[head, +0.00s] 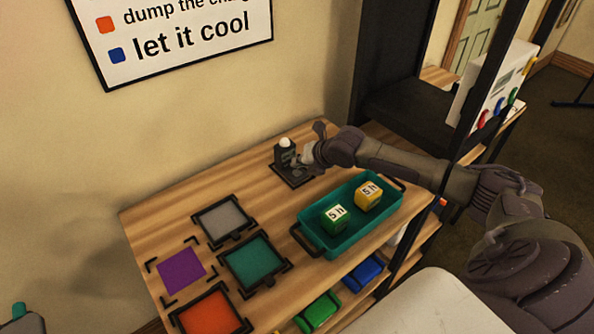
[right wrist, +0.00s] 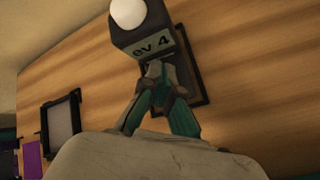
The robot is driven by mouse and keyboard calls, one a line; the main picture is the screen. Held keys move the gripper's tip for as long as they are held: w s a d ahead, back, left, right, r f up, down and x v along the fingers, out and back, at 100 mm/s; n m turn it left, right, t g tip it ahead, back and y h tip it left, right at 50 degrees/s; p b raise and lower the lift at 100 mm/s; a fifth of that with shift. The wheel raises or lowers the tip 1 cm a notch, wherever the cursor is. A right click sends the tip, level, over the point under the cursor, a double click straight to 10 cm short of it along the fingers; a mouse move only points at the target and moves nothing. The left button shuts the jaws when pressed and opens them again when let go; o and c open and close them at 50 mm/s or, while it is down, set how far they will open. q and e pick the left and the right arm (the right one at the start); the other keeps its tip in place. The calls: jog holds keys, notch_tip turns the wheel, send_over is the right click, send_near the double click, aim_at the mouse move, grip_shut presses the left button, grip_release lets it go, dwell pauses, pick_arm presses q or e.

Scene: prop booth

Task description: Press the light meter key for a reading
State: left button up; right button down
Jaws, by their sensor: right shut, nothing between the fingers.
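The light meter (head: 284,155) is a small dark device with a white dome, standing on a dark base at the back of the wooden table. In the right wrist view the meter (right wrist: 140,38) shows "ev 4" on its pale display. My right gripper (head: 303,158) is at the meter's front right side, shut and empty. In the right wrist view its fingertips (right wrist: 155,72) are together just below the display, over the base. They hide the key, and I cannot tell whether they touch it. A bit of my left gripper (head: 19,311) shows at the lower left corner.
A teal tray (head: 347,242) with a green block (head: 334,218) and a yellow block (head: 368,194) stands in front of the meter, below my right forearm. Framed grey (head: 223,219), teal (head: 254,262) and orange (head: 211,314) pads and a purple square (head: 181,270) lie left.

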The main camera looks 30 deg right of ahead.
aim_at(299, 172)
jog(key=shift+r+p, duration=2.3)
jog(key=shift+r, duration=0.2)
